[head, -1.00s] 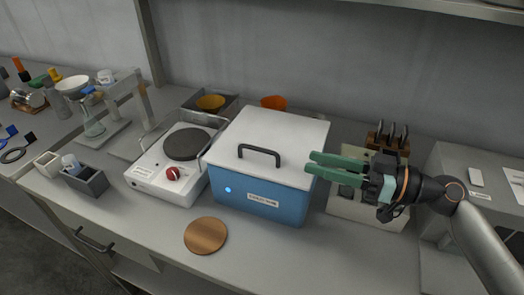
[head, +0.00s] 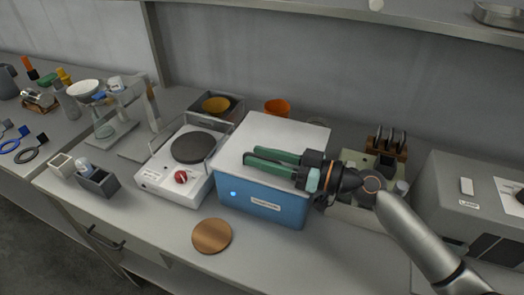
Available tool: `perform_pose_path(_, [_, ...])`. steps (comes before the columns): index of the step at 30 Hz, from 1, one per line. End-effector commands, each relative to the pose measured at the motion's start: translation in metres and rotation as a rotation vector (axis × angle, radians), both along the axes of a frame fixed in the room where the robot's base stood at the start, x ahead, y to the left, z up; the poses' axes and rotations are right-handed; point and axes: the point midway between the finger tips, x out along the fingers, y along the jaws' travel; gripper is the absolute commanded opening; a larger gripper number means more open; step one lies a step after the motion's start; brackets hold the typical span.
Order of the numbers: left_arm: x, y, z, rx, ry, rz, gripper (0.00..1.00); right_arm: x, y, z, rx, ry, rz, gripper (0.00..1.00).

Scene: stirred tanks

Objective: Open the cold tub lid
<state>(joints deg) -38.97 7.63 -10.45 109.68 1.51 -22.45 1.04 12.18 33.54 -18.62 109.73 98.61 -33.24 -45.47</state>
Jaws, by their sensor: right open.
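The cold tub (head: 262,205) is a blue box with a small lit blue light and a label on its front. Its white lid (head: 280,132) lies flat and closed on top. My right gripper (head: 246,157) reaches in from the right, low over the lid, with green fingers pointing left. The fingers are apart, at the place of the lid's black handle. The handle is mostly hidden by the fingers, so I cannot tell whether they touch it. My left gripper is not in view.
A hot plate with a red knob (head: 181,177) stands left of the tub. A round wooden disc (head: 212,236) lies in front. An orange bowl (head: 277,107) is behind. A rack with dark-handled items (head: 388,146) and a grey instrument (head: 470,200) stand right. The counter's front is mostly clear.

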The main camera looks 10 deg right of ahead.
Motion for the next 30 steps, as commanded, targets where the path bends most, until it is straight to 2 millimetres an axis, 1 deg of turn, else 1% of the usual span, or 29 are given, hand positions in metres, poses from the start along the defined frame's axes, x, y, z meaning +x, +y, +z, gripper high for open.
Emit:
perform_pose_path(9, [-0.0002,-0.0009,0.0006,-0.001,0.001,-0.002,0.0,0.0013,0.0025,-0.0002,0.0,0.0,0.001,0.42])
perform_pose_path(18, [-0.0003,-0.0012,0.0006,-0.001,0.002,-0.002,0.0,0.0011,0.0023,-0.0002,0.0,0.0,0.001,0.09])
perform_pose_path(20, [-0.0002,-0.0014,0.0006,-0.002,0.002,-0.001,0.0,0.001,0.0023,-0.0002,0.0,0.0,0.001,0.02])
perform_pose_path(21, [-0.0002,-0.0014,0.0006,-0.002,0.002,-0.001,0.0,0.001,0.0023,-0.0002,0.0,0.0,0.001,0.0])
perform_pose_path(30, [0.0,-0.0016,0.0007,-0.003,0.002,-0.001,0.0,0.0007,0.0025,-0.0004,0.0,0.001,0.002,0.0])
